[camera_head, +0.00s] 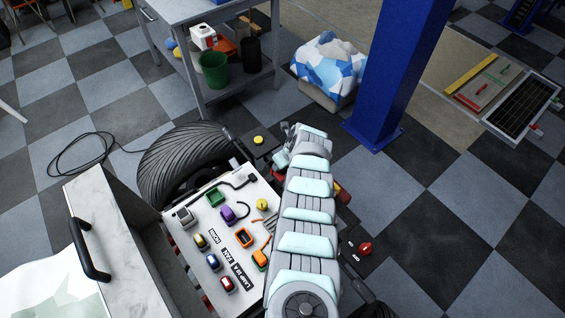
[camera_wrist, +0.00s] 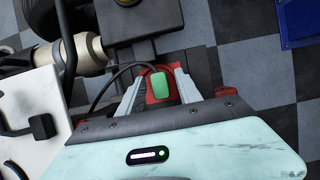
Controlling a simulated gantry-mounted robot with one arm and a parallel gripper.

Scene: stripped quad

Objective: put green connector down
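The green connector (camera_wrist: 160,85) shows in the wrist view between the two light grey fingers of my gripper (camera_wrist: 157,80), which close in on it from both sides. Red parts lie around it, and a black cable arcs to its left. The finger contact is partly hidden. In the head view my arm covers the gripper, and the held connector cannot be made out.
A blue post (camera_head: 398,75), a workbench (camera_head: 190,10) and a white-topped unit with a black handle (camera_head: 86,250) surround the area. The checkered floor at right is mostly clear.

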